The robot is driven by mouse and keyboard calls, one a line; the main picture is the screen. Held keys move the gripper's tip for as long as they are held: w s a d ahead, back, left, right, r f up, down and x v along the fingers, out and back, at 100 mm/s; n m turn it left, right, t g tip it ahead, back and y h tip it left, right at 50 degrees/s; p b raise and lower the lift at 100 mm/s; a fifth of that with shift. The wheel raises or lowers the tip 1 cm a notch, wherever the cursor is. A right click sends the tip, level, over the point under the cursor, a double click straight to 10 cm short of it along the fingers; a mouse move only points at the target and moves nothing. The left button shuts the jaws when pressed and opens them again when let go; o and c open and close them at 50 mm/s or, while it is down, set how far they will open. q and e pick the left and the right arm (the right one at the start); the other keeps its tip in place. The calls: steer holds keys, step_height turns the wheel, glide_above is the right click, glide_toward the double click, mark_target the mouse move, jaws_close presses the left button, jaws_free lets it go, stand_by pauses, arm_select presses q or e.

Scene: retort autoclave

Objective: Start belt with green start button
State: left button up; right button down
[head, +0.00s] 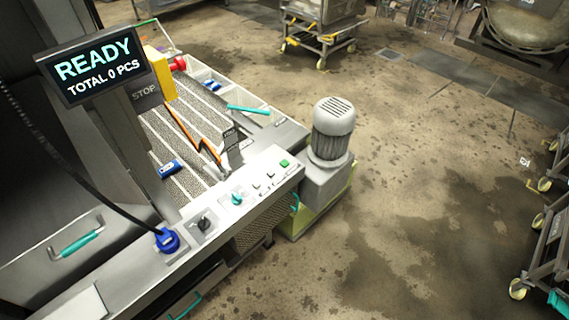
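The green start button (285,163) is a small bright green square near the right end of the pale control panel (262,172). Several small pale buttons, a teal knob (237,198) and a black switch (204,223) sit to its left on the same panel. The conveyor belt (180,145) is a grey textured strip behind the panel. A screen (95,65) at the upper left reads "READY" and "TOTAL 0 PCS". Neither of my grippers is in view.
A yellow box with a red stop button (177,63) stands beyond the screen. A blue plug with a black cable (167,240) is at the panel's left end. A grey motor (333,130) stands right of the panel. Stained floor (430,190) lies open to the right; carts line the far right edge.

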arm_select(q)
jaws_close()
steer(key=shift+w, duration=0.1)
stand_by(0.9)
